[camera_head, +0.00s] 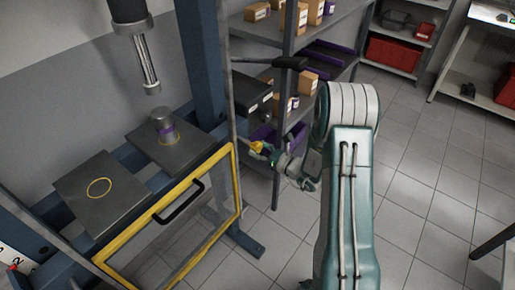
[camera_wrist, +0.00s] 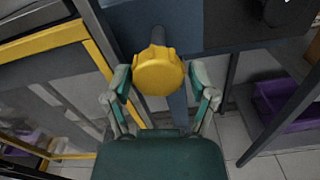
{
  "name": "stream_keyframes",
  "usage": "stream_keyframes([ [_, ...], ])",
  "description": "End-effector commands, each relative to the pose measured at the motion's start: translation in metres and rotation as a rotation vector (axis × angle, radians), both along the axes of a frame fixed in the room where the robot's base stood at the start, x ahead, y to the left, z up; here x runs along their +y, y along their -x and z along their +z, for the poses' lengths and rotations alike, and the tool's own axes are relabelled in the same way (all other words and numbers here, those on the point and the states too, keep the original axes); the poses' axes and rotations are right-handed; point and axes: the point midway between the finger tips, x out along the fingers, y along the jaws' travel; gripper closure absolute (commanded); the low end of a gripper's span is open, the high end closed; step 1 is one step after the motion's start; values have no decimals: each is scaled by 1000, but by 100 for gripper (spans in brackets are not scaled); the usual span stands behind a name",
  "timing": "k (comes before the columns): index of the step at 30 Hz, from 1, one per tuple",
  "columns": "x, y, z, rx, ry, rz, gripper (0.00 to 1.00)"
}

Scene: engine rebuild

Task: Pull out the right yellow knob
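A round yellow knob (camera_wrist: 158,70) with a scalloped edge sits on a dark shaft in the wrist view. It stands between the two fingers of my gripper (camera_wrist: 160,78), with a narrow gap visible on each side, so the fingers look open around it. In the head view the small yellow knob (camera_head: 257,146) shows at the right side of the press frame, with my gripper (camera_head: 268,155) right at it and partly covering it. Whether any finger touches the knob is hard to tell. No second yellow knob is clearly visible.
A press guard with a yellow frame (camera_head: 128,234) and black handle (camera_head: 179,202) stands left of my gripper. Dark plates (camera_head: 104,205) and a metal cylinder (camera_head: 164,124) lie behind it. Shelves with boxes (camera_head: 257,12) stand behind. Tiled floor (camera_head: 420,190) at the right is clear.

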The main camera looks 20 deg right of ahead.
Motion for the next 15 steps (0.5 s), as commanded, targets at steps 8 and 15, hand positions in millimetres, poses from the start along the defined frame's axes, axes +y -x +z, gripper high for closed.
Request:
stream_keyframes([
  [8,-2,3,0,1,1,-1,27],
  [15,-29,36,-1,2,-1,-6,27],
])
